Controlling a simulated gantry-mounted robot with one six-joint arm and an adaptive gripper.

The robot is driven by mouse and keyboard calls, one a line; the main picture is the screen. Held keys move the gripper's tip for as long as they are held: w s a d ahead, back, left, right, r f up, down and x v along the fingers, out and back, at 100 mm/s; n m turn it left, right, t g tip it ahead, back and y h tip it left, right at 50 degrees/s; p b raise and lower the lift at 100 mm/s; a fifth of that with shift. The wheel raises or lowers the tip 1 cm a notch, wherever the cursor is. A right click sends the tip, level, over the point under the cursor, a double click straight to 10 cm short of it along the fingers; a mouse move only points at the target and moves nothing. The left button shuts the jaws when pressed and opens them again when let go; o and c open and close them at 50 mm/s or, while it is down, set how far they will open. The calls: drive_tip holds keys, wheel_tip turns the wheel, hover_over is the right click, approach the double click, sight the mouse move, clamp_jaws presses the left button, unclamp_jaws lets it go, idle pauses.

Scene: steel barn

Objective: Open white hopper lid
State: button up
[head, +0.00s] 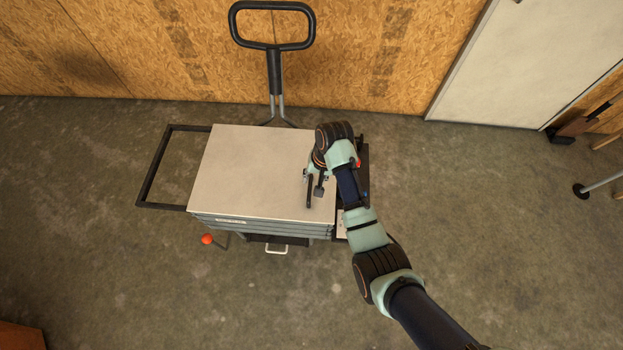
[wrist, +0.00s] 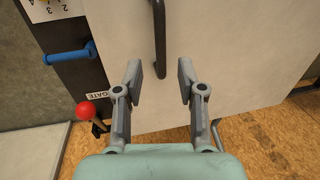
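The white hopper lid (head: 250,165) lies flat and closed on the grey hopper body (head: 265,229) in the head view. It also fills much of the wrist view (wrist: 240,60). A black bar handle (wrist: 160,40) stands on the lid in the wrist view, just ahead of the gap between my fingers. My gripper (head: 314,188) is over the right part of the lid in the head view. In the wrist view my gripper (wrist: 158,75) is open, its two fingers apart with nothing between the tips. My arm covers part of the lid's right edge.
A black push handle (head: 273,45) rises behind the hopper, near the wood wall. A black frame (head: 150,170) sticks out left. A red knob (wrist: 86,110) beside a GATE label and a blue handle (wrist: 68,53) sit beside the lid. Another red knob (head: 207,239) is front left.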

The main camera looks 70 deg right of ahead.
sight(310, 185)
drive_tip(key=f, duration=0.2)
drive_tip(key=f+b, duration=0.1)
drive_tip(key=shift+w+a+f, duration=0.1)
drive_tip(key=shift+w+f, duration=0.3)
clamp_jaws()
